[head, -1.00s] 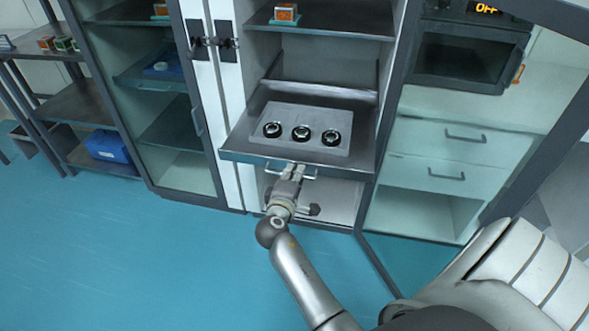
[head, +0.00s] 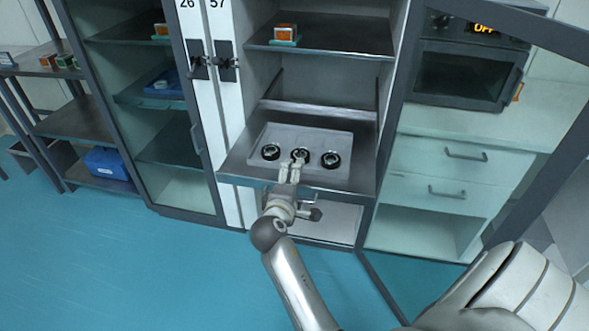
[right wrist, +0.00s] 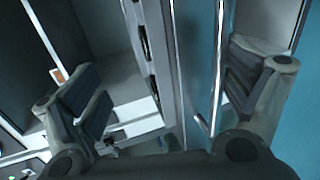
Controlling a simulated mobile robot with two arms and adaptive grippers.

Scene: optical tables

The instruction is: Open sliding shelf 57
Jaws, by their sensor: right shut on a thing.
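Sliding shelf 57 (head: 232,165) is a dark metal shelf in the cabinet column beside the number 57. It carries a grey tray (head: 290,133) with three black rings. Its handle (head: 311,199) runs below the front edge, partly hidden by my right gripper. My right gripper (head: 297,158) is at the middle of the shelf front, its tips overlapping the middle ring in the head view. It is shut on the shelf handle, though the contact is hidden. The fingers also show in the right wrist view (right wrist: 165,85), on both sides. My left gripper is out of view.
An open glass door (head: 490,150) stands at the right. A closed glass cabinet (head: 145,120) is at the left, with black latches (head: 226,68) beside the shelf. An upper shelf holds an orange item (head: 285,35). The blue floor in front is clear.

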